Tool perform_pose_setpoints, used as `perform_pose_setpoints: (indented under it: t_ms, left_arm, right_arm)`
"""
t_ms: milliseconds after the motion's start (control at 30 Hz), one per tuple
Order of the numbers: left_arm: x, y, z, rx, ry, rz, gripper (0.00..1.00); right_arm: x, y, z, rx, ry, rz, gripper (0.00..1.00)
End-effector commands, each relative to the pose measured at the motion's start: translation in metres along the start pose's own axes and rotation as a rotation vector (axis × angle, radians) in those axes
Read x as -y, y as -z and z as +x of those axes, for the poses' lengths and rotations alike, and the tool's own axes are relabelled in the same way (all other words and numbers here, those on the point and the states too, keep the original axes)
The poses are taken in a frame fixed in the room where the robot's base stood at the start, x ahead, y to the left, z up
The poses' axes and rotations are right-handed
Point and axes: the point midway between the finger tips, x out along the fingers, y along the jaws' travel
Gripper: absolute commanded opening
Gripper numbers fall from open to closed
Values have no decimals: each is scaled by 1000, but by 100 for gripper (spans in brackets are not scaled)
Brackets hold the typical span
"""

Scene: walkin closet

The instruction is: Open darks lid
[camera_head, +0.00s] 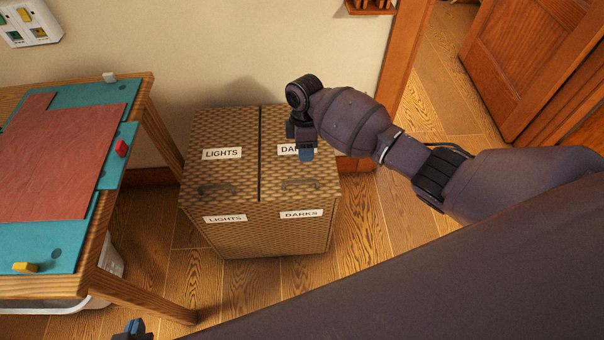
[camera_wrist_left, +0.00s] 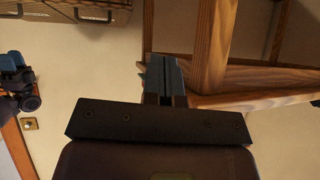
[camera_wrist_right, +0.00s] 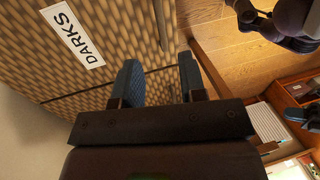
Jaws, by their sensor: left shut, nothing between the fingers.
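A woven hamper (camera_head: 258,235) stands on the floor against the wall, with two lids side by side. The darks lid (camera_head: 318,172) is the right one; it lies flat and shut, with a dark handle (camera_head: 300,184) near its front edge. Its DARKS label is partly covered by my right gripper (camera_head: 306,153), which points down over the lid. In the right wrist view this gripper (camera_wrist_right: 160,82) is open and empty, with the DARKS label (camera_wrist_right: 73,38) at upper left. Contact with the lid cannot be told. My left gripper (camera_head: 133,327) is shut and empty at the bottom edge; it also shows in the left wrist view (camera_wrist_left: 165,77).
The lights lid (camera_head: 222,130) is shut beside the darks lid. A wooden table (camera_head: 140,302) with a teal and red top stands at left, its leg close to the hamper. A wooden door (camera_head: 525,60) is at right. The floor before the hamper is clear.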

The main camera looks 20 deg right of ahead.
Motion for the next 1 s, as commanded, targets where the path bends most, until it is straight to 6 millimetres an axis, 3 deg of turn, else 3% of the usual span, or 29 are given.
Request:
perform_pose_setpoints:
  t_ms: [267,533,733,1000]
  left_arm:
    - [-4,-14,5,22,-2,-6,0]
    - [-6,-8,14,5,-9,-3,0]
    - [-5,-14,15,16,-10,4,0]
    - [-2,-14,15,17,-10,14,0]
  right_arm:
    - [1,0,47,2,7,3,38]
    - [1,0,88,0,5,3,38]
    - [0,0,103,0,1,3,38]
    - [0,0,105,-1,-3,3,38]
